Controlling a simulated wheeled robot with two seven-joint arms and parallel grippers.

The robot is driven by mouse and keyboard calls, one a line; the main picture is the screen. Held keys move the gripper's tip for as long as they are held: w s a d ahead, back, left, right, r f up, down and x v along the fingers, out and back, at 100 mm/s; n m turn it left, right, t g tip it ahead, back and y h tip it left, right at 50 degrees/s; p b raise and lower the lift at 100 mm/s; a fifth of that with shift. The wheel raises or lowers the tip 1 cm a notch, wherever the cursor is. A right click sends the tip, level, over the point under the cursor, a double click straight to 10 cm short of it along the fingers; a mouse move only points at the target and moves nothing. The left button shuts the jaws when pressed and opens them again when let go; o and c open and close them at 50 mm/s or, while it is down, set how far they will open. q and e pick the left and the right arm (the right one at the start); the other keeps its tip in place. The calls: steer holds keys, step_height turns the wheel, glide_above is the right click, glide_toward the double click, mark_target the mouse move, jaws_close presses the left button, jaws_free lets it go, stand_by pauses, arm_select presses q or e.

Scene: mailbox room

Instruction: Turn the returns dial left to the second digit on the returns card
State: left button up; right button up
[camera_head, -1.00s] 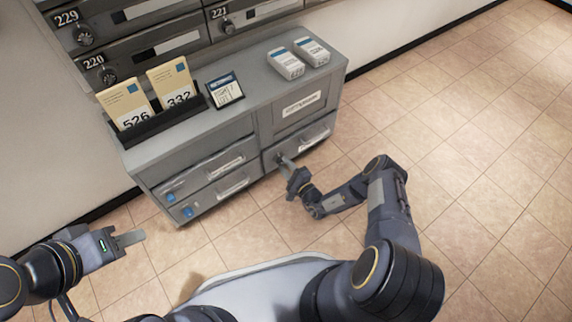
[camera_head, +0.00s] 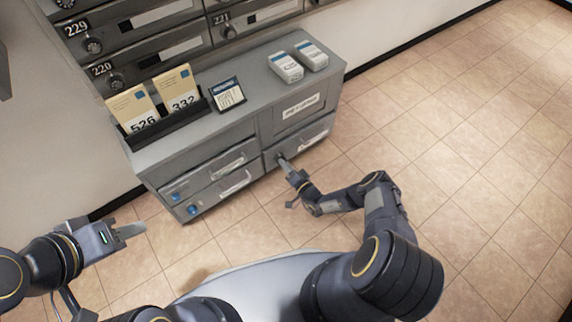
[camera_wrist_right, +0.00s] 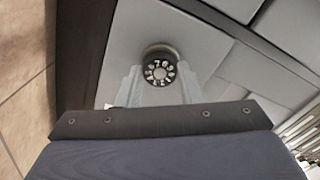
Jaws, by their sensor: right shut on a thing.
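The dial (camera_wrist_right: 160,70) is a dark round knob with white digits on the lower right drawer front; I cannot read for sure which digit is at the mark. In the head view the dial is mostly hidden by my right gripper (camera_head: 284,164). That gripper is shut on the dial, one finger on each side of it in the right wrist view (camera_wrist_right: 160,88). Two cream cards, 526 (camera_head: 140,118) and 332 (camera_head: 183,98), stand in a dark holder on the cabinet. I cannot read which is the returns card. My left gripper (camera_head: 137,229) is away from the cabinet, low at the left.
A small framed notice (camera_head: 227,94) and two white boxes (camera_head: 286,67) (camera_head: 312,55) stand on the grey cabinet top (camera_head: 248,75). Numbered mailboxes (camera_head: 165,45) are behind. The tiled floor in front and to the right is clear.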

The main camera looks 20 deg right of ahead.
steer(key=shift+n, duration=1.2)
steer(key=o, duration=1)
steer(key=shift+s, duration=0.1)
